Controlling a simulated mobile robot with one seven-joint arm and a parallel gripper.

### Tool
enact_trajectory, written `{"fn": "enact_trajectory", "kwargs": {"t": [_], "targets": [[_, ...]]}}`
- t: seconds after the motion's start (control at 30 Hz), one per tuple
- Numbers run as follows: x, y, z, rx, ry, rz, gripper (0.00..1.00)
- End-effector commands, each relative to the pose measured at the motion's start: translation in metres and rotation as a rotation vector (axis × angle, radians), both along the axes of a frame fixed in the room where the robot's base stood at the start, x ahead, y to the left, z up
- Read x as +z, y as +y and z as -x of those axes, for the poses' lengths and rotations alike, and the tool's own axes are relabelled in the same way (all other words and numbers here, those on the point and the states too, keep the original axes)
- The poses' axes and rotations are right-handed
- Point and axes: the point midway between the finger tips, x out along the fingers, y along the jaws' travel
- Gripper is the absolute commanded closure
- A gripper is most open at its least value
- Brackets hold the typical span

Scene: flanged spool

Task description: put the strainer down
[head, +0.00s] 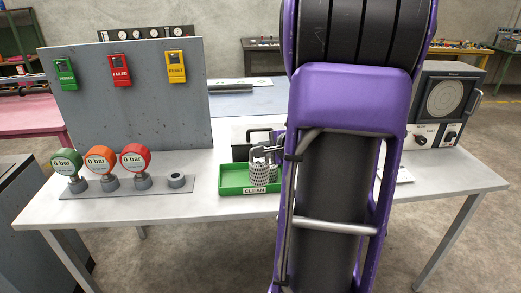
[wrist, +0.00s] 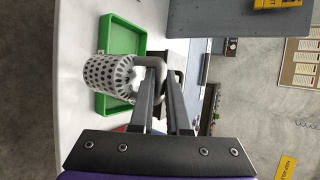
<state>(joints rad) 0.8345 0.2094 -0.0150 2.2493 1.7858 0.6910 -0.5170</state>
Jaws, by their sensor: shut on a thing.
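The strainer (head: 258,172) is a grey perforated metal cylinder, seen in the head view at the green tray marked CLEAN (head: 249,190). In the wrist view the strainer (wrist: 108,72) overlaps the green tray (wrist: 139,40) at its near side. Its bent handle (wrist: 151,62) lies between my fingertips. My gripper (wrist: 165,85) is shut on this handle. In the head view my purple arm hides most of the gripper. I cannot tell whether the strainer's base touches the tray floor.
Three gauges, green (head: 67,163), orange (head: 101,160) and red (head: 135,158), stand left of the tray. Behind them is a grey panel (head: 128,110) with PASSED, FAILED and RESET boxes. A dark box (head: 241,151) is behind the tray. A test instrument (head: 440,105) stands at right.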

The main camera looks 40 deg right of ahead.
Motion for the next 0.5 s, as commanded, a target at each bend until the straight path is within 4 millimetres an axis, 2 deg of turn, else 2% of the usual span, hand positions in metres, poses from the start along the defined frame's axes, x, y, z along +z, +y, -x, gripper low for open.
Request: {"fn": "enact_trajectory", "kwargs": {"t": [0.1, 0.33, 0.5], "targets": [[0.000, 0.000, 0.000, 0.001, 0.000, 0.000, 1.00], [-0.040, 0.051, -0.003, 0.177, 0.002, -0.006, 1.00], [-0.081, 0.104, -0.006, 0.367, 0.005, -0.009, 1.00]]}}
